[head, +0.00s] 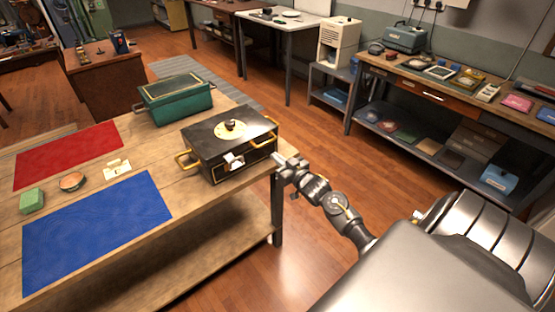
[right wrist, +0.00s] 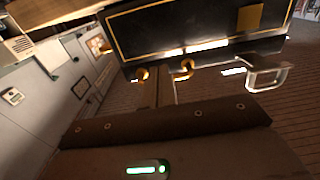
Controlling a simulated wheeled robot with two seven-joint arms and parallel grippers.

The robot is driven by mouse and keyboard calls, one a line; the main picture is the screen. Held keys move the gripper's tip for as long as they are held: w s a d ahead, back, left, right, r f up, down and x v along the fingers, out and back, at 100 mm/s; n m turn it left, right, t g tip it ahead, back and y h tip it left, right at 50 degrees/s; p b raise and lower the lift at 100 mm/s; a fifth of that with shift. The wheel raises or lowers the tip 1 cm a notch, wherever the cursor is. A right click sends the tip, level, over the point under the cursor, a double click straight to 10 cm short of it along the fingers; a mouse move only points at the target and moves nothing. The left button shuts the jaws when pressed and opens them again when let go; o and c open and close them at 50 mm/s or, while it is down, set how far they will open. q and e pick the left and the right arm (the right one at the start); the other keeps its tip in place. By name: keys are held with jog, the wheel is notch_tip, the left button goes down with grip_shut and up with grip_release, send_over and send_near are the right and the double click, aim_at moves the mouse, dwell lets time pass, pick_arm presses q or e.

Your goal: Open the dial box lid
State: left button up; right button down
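The dial box (head: 215,162) is black with gold trim and stands on the wooden table. A round cream dial plate (head: 230,129) with a dark and gold knob sits on its lid, which looks closed. Gold handles (head: 184,162) stick out at its sides, and a small white piece shows on its front. My right gripper (head: 279,160) is beside the box's right front corner, at the table edge; whether it touches is unclear. In the right wrist view the black, gold-lined box (right wrist: 190,28) fills the top. My left gripper is out of view.
A green box (head: 175,100) stands behind the dial box. Red (head: 68,153) and blue (head: 95,230) mats, a green block (head: 32,201), a round tin (head: 71,181) and a white card holder (head: 117,170) lie to the left. Open floor lies right of the table.

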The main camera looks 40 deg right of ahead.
aim_at(261, 140)
jog(key=shift+w, duration=0.1)
dwell(0.5)
jog(key=shift+w+b, duration=1.5)
jog(key=shift+w, duration=1.75)
jog(key=shift+s+p, duration=0.4)
jog(key=shift+p, duration=0.05)
jog(key=shift+r+p, duration=1.2)
jog(key=shift+r, duration=0.2)
jog(key=shift+w+r+p, duration=0.1)
jog(key=shift+r+p, duration=1.15)
